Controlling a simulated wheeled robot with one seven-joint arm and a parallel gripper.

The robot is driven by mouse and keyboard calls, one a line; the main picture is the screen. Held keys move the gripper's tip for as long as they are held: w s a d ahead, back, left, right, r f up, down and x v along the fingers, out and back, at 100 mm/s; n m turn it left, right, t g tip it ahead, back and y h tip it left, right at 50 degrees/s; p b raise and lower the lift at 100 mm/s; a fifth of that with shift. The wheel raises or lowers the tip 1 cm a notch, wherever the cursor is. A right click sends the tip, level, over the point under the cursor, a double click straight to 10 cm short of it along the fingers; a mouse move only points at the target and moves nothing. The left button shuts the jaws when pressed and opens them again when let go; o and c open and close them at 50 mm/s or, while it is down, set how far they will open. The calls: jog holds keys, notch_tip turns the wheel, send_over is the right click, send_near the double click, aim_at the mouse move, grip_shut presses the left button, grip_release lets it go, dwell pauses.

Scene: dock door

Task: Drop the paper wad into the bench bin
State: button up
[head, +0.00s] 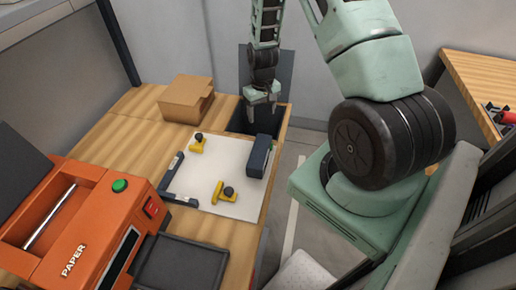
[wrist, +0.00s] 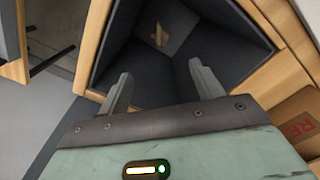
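The bench bin (head: 240,122) is a dark, square well in the far end of the wooden bench, and its dark inner wall (wrist: 235,50) fills much of the wrist view. My gripper (head: 262,104) is over the bin, pointing down. In the wrist view my gripper (wrist: 163,80) has its two fingers apart with nothing between them. A small tan shape (wrist: 159,35) shows deep in the bin on a grey-brown patch; I cannot tell for sure if it is the paper wad. No other paper wad shows.
A cardboard box (head: 188,98) stands left of the bin. A white board (head: 215,165) with yellow-and-black pieces and a dark block (head: 259,156) lies nearer. An orange machine marked PAPER (head: 75,225) and a dark tray (head: 180,262) are at the front left. A wall is behind.

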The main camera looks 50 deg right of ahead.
notch_tip(320, 180, up, 18)
jog(key=b, duration=0.2)
jog(key=shift+f+b, duration=0.25)
jog(key=shift+b, duration=0.05)
dwell(0.5)
jog(key=s+a+r+n, duration=0.2)
jog(key=a, duration=0.9)
jog(key=s+a+r+n, duration=0.1)
jog(key=s+a+n, duration=0.2)
jog(key=a, duration=0.9)
jog(key=s+a+n, duration=0.2)
jog(key=s+a, duration=0.4)
jog(key=s, duration=0.2)
jog(key=s+a+r+n, duration=0.1)
jog(key=s+a+n, duration=0.2)
jog(key=s+a, duration=0.4)
jog(key=shift+s+n+y, duration=0.3)
jog(key=shift+s, duration=0.85)
jog(key=shift+r, duration=0.1)
